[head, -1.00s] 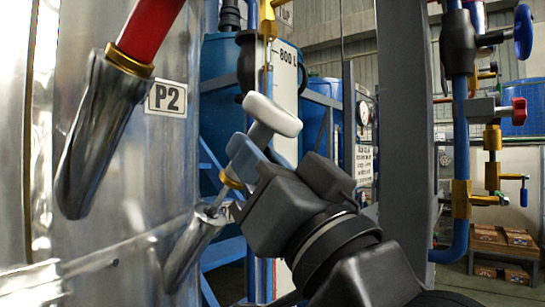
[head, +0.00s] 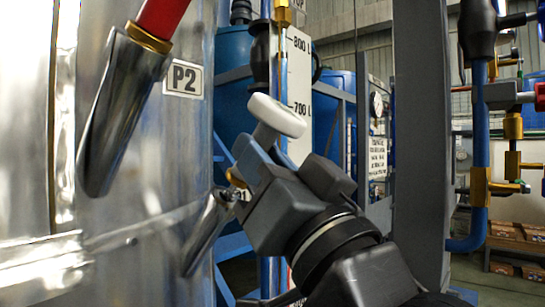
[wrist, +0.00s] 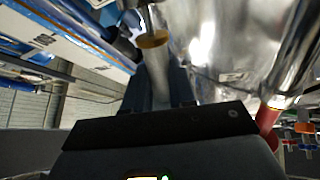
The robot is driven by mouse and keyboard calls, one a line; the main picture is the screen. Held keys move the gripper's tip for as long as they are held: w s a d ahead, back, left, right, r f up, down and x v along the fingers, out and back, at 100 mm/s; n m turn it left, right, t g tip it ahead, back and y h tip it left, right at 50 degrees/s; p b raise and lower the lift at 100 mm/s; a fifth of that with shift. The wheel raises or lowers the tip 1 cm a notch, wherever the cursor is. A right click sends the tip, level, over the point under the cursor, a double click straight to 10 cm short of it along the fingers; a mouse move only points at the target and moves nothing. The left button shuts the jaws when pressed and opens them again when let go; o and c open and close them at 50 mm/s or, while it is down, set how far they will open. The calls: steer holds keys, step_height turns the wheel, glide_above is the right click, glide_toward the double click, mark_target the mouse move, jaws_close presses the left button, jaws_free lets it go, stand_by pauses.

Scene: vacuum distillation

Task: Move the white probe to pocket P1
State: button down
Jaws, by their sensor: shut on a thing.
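My gripper (head: 258,172) is shut on the white probe, whose pale rounded head (head: 276,115) sticks out above the jaws. The probe tilts down and left toward pocket P1 (head: 207,235), a slanted metal tube on the tank wall. A brass collar (head: 236,178) shows between the jaws and the pocket mouth. In the wrist view the probe's grey shaft (wrist: 160,88) runs up to the brass collar (wrist: 152,40), in line with the metal tube (wrist: 152,17). I cannot tell how far the tip is inside. The P1 label is partly hidden by my gripper.
Pocket P2 (head: 118,115) holds a red probe (head: 160,15) above and left of my gripper, beside its P2 label (head: 183,78). The shiny tank wall (head: 150,265) fills the left. A grey column (head: 418,130) and blue pipe (head: 480,160) stand on the right.

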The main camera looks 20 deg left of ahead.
steer(key=shift+a+f+b, duration=0.5)
steer(key=shift+a+f, duration=0.1)
steer(key=shift+f, duration=0.3)
steer(key=c, duration=0.8)
jaws_free()
steer(key=shift+c, duration=0.2)
steer(key=s+d+f+p, duration=0.2)
steer(key=s+d+p, duration=0.5)
steer(key=s+d, duration=0.3)
steer(key=shift+d+f+p, duration=0.2)
steer(key=shift+d+p, duration=0.15)
steer(key=shift+d, duration=1.05)
